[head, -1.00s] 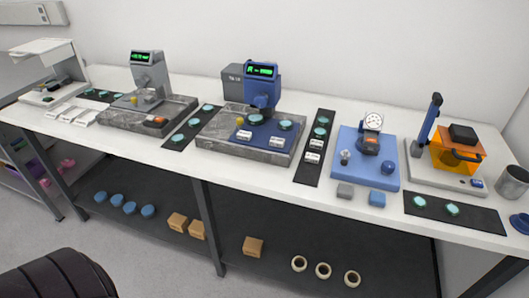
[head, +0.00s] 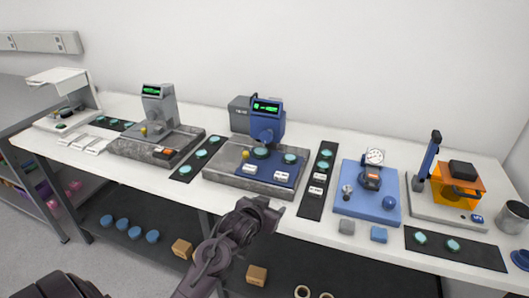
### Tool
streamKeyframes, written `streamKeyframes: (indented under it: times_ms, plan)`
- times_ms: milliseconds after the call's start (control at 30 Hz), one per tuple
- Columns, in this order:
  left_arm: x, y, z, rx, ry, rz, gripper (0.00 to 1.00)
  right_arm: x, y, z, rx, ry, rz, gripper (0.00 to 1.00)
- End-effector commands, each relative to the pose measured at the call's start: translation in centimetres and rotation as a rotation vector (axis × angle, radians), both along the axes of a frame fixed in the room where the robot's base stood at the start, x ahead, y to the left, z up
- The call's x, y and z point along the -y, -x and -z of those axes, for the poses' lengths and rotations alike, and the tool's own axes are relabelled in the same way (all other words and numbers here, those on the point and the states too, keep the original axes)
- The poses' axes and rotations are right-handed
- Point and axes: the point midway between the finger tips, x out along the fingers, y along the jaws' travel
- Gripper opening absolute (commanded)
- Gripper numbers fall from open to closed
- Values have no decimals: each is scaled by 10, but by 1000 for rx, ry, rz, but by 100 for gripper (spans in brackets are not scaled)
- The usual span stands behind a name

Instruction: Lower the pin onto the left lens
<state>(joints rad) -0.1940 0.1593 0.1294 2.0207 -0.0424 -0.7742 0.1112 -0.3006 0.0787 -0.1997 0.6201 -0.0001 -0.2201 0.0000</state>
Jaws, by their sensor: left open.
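A blue gauge head (head: 267,128) with a green-lit display stands on a grey stone slab (head: 226,173) in the middle of the bench. On a blue plate on that slab lie two round teal lenses, the left lens (head: 261,154) under the gauge head and the right lens (head: 290,159). White label cards lie in front of them. The pin is too small to make out between head and left lens. My left gripper (head: 273,209) is open at the bench's front edge, in front of the slab and apart from the lenses. My right gripper is not in view.
A yellow knob (head: 245,155) stands left of the left lens. A grey gauge (head: 158,107) on another slab is further left. Dark mats with lenses flank the middle slab. A blue plate with a dial gauge (head: 375,156) is to the right.

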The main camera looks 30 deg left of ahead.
Motion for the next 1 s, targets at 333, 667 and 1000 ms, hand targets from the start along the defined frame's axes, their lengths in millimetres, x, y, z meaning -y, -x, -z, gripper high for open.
streamKeyframes:
  times_ms: [333, 667, 1000]
  plan:
    - [-93, -77, -93, 476, 3, -96, 59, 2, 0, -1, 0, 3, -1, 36]
    - [-106, -110, -102, 510, 6, -100, 59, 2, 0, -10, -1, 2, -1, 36]
    - [-115, -150, -100, 508, 4, -100, 59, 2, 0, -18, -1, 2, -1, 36]
